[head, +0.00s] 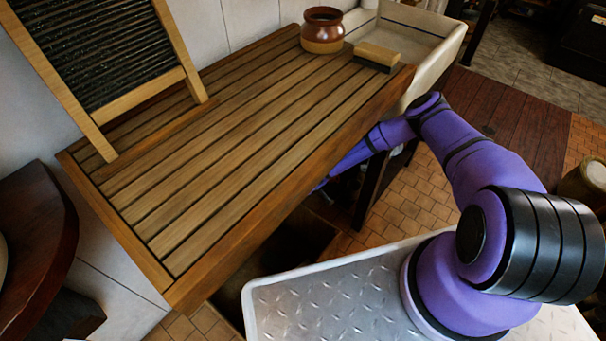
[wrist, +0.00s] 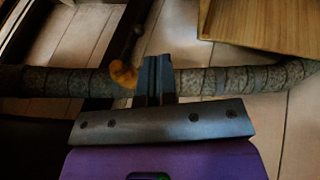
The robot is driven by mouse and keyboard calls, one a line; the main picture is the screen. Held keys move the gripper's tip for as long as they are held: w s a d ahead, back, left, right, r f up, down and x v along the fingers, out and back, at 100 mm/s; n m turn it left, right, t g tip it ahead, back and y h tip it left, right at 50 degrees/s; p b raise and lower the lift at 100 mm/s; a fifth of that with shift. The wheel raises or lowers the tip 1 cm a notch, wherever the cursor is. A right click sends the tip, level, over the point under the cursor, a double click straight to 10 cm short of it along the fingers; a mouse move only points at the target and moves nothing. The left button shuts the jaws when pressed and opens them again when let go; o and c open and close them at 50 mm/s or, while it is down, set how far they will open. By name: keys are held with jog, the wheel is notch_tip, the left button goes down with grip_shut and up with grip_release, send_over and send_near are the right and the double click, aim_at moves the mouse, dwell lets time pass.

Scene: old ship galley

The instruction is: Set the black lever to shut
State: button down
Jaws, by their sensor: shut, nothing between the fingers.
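In the wrist view a black lever (wrist: 129,36) runs up from a small orange-brown valve piece (wrist: 123,74) on a wrapped pipe (wrist: 225,80). The lever lies across the line of the pipe, leaning slightly right at its upper end. My gripper (wrist: 156,62) is shut and empty, with its fingers just right of the valve piece and lever, overlapping the pipe in the picture. I cannot tell whether the fingers touch the lever. In the head view my arm reaches beneath the wooden draining board, which hides the gripper, lever and pipe.
The slatted draining board (head: 240,130) overhangs my forearm. It carries a washboard (head: 95,50), a brown pot (head: 322,30) and a brush (head: 377,56). A pale sink (head: 425,45) adjoins it. A wooden edge (wrist: 265,25) sits upper right in the wrist view.

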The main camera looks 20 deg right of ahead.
jog(key=w+d+f+t, duration=0.1)
jog(key=w+f, duration=0.6)
jog(key=w, duration=0.3)
jog(key=shift+w+d+n+y, duration=0.3)
jog(key=shift+d+n, duration=0.1)
dwell(0.4)
